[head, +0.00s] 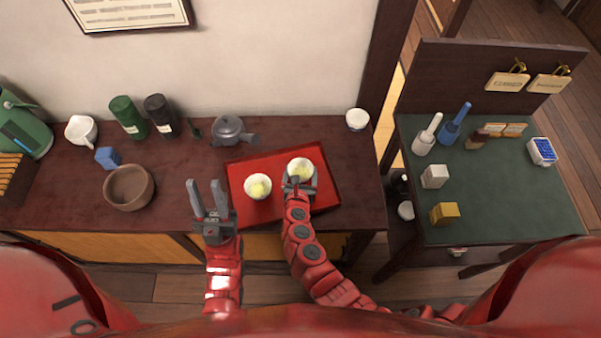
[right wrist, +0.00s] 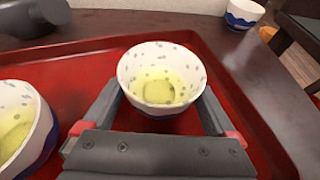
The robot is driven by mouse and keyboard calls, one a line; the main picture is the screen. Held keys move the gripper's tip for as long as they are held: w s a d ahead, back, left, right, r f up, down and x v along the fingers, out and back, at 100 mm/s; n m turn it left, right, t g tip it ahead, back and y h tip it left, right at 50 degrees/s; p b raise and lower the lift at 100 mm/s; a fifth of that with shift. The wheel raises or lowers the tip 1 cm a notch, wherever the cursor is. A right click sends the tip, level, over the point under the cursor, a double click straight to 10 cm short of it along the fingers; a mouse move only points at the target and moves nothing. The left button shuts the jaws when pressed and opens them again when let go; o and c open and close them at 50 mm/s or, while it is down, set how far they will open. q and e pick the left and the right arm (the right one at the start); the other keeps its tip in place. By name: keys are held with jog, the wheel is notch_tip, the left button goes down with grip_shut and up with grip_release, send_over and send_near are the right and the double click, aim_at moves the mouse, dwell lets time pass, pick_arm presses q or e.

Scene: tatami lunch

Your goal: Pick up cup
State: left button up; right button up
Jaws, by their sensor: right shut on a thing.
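Two white cups with yellow-green liquid are at the red tray (head: 262,211). The right cup (head: 301,167) is between the fingers of my right gripper (head: 300,184), which is shut on it. In the right wrist view this cup (right wrist: 161,76) sits upright between the two finger tips; I cannot tell if it is clear of the tray. The left cup (head: 257,187) stands on the tray and is cut off at the left in the right wrist view (right wrist: 22,125). My left gripper (head: 206,198) is open and empty, left of the tray near the counter's front edge.
A grey teapot (head: 229,130) stands behind the tray. Another white cup (head: 357,119) stands at the counter's right end. A brown bowl (head: 129,187), a blue block (head: 107,158) and canisters (head: 127,117) are on the left. A green-topped table (head: 500,200) stands at right.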

aim_at(301, 161)
jog(key=shift+r, duration=0.15)
jog(key=shift+r+p, duration=0.65)
jog(key=shift+r, duration=0.85)
jog(key=s+b, duration=0.1)
jog(key=s, duration=0.3)
jog(key=s+d+r, duration=0.1)
jog(key=s, duration=0.4)
jog(key=s+d+b, duration=0.1)
jog(key=s, duration=0.4)
jog(key=shift+d+r+b, duration=0.1)
jog(key=shift+r+b, duration=0.1)
jog(key=shift+b, duration=0.1)
jog(key=shift+s+d+r, duration=0.1)
jog(key=shift+s+d, duration=0.15)
jog(key=shift+s, duration=0.6)
jog(key=shift+r, duration=0.1)
